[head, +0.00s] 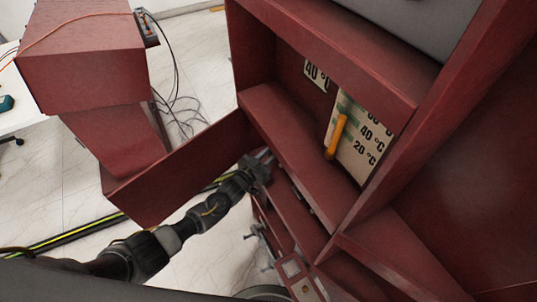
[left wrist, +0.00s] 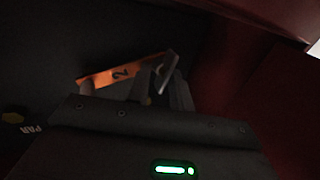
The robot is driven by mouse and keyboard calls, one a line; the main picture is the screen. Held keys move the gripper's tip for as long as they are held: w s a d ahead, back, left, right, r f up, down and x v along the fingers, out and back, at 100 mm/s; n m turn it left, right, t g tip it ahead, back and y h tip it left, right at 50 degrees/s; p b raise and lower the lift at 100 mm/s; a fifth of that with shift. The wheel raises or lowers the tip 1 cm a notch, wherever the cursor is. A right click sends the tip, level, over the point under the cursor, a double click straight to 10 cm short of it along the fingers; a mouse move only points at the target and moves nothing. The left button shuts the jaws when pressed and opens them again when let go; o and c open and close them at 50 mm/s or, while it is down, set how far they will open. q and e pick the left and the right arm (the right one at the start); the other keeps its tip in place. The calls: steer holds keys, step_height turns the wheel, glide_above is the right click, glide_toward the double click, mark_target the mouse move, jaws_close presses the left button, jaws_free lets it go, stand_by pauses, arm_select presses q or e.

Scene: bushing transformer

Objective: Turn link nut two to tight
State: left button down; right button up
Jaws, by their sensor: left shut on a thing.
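In the left wrist view, an orange link (left wrist: 122,70) marked "2" lies in a dark space just beyond my left gripper (left wrist: 160,88). The gripper's fingers are shut at the right end of this link, on what appears to be link nut two. The fingers and the dim light mostly hide the nut, so I cannot tell how tight it is. In the head view, my left gripper (head: 265,160) reaches in at the edge of the red cabinet (head: 290,130), and the link and nut are hidden. My right gripper is in neither view.
A red panel (head: 185,170) stands beside my left arm. An orange pointer (head: 337,137) hangs by a temperature scale (head: 362,140) inside the cabinet. Another red box (head: 80,60) with cables stands at upper left. A yellow piece (left wrist: 12,117) shows in the left wrist view.

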arm_select(q)
steer(key=m+b, duration=0.2)
steer(key=b, duration=0.1)
steer(key=f+m+t+h+b, duration=0.1)
steer(key=m+b, duration=0.1)
steer(key=b, duration=0.1)
steer(key=shift+a+m, duration=0.15)
steer(key=shift+m, duration=0.25)
steer(key=shift+r+m+h+b, duration=0.15)
steer(key=shift+m+h+b, duration=0.15)
steer(key=shift+h, duration=0.1)
steer(key=shift+r, duration=0.2)
steer(key=c, duration=1.6)
jaws_free()
steer(key=shift+o, duration=0.6)
steer(key=shift+s+a+f, duration=0.1)
steer(key=shift+s+f, duration=0.05)
steer(key=v, duration=1)
steer(key=shift+b, duration=0.45)
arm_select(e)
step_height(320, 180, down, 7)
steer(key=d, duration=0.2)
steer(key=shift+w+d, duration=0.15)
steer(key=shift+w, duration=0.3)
arm_select(q)
steer(key=shift+s+a+f, duration=0.1)
steer(key=shift+s, duration=0.05)
steer(key=shift+c, duration=0.3)
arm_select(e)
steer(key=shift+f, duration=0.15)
